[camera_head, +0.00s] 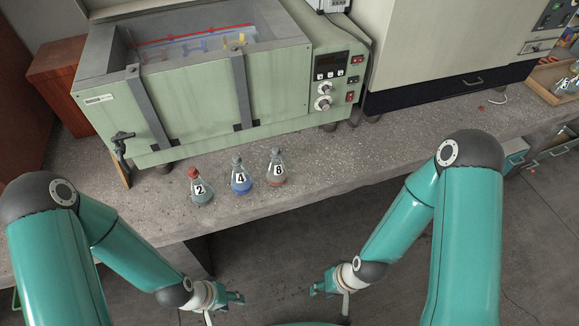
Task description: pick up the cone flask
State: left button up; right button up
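Three cone flasks stand upright in a row near the front edge of the concrete bench (345,150). The flask numbered 2 (202,193) has a red stopper, the flask numbered 4 (241,184) holds blue liquid, and the flask numbered 8 (277,172) holds reddish contents and has a grey stopper. My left gripper (237,298) is below and in front of the bench edge, apart from the flasks. My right gripper (317,289) faces it, also over the floor and apart from the flasks. Both are too small and side-on to show whether their fingers are open.
A green water bath (200,98) with a control panel stands behind the flasks. A large beige cabinet unit (440,45) stands to its right. A wooden tray (545,78) with more flasks is at the far right. The bench right of the numbered flasks is mostly clear.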

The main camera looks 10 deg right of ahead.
aim_at(277, 175)
jog(key=u, duration=0.15)
jog(key=i, duration=0.2)
jog(key=u, duration=2.45)
jog(key=k, duration=1.15)
jog(key=z, duration=1.35)
jog(key=i, duration=1)
jog(key=u, duration=0.2)
